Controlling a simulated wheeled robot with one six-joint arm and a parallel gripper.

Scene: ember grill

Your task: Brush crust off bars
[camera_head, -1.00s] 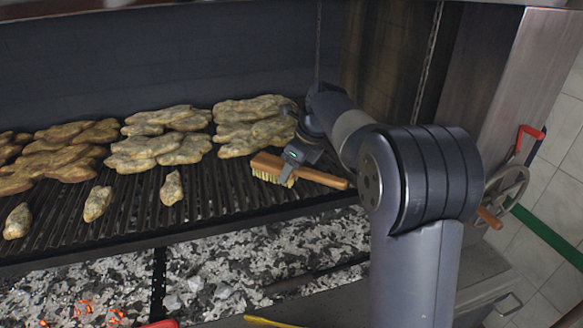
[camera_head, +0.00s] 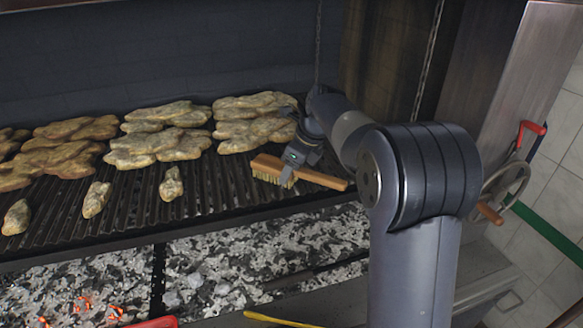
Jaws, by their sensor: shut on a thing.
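My gripper (camera_head: 290,176) is shut on a wooden brush (camera_head: 325,180) with pale bristles. The brush lies low over the right front part of the grill bars (camera_head: 215,190), its bristles facing down; whether they touch the bars I cannot tell. The brush head points left and the handle points right. Bars show bare and dark around the brush. Crust on the bars is too small to make out. The gripper hides the middle of the brush.
Piles of browned pieces (camera_head: 160,142) cover the back and left of the grill. Several smaller pieces (camera_head: 171,184) lie along the front. Ash and coals (camera_head: 250,255), glowing at left, lie below. A crank wheel (camera_head: 505,188) is at right. A steel wall stands behind it.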

